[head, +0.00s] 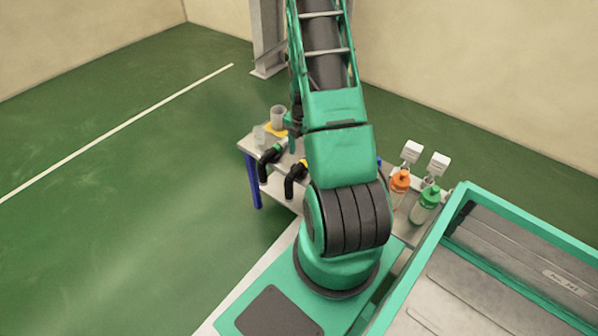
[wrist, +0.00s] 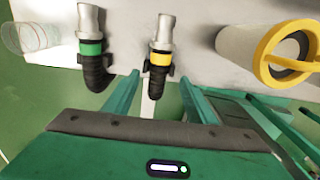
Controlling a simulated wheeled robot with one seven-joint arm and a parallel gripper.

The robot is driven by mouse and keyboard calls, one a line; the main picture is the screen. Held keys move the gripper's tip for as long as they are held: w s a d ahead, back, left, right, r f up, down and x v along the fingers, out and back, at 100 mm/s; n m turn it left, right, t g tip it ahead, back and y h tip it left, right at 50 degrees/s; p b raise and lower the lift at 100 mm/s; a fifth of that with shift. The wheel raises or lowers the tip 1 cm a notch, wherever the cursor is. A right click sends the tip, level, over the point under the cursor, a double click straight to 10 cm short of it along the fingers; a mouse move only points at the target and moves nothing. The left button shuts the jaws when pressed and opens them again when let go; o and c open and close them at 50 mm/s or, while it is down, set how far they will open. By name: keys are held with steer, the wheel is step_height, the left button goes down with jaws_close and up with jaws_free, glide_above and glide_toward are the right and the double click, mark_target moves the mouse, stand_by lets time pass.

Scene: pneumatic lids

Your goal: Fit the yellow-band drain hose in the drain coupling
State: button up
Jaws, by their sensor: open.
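The yellow-band drain hose is a short black bent hose (wrist: 157,79) with a yellow band on a pale metal stub. It lies at the table's near edge, and it also shows in the head view (head: 291,182). My gripper (wrist: 158,88) is open; its two green fingers stand either side of this hose in the wrist view. Whether they touch it I cannot tell. A pale cylinder with a yellow rim (wrist: 297,37) lies to the right; I cannot tell whether it is the drain coupling. My arm hides part of the table in the head view.
A similar black hose with a green band (wrist: 94,68) is just left of the gripper. A clear glass (wrist: 38,33) and a grey cup (head: 278,117) stand on the table. Orange (head: 400,183) and green (head: 427,200) bottles stand right of my arm. The left floor is clear.

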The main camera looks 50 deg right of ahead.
mark_target(300, 164)
steer(key=shift+w+a+f, duration=0.1)
steer(key=shift+w+f, duration=0.05)
steer(key=shift+f, duration=2.7)
jaws_close()
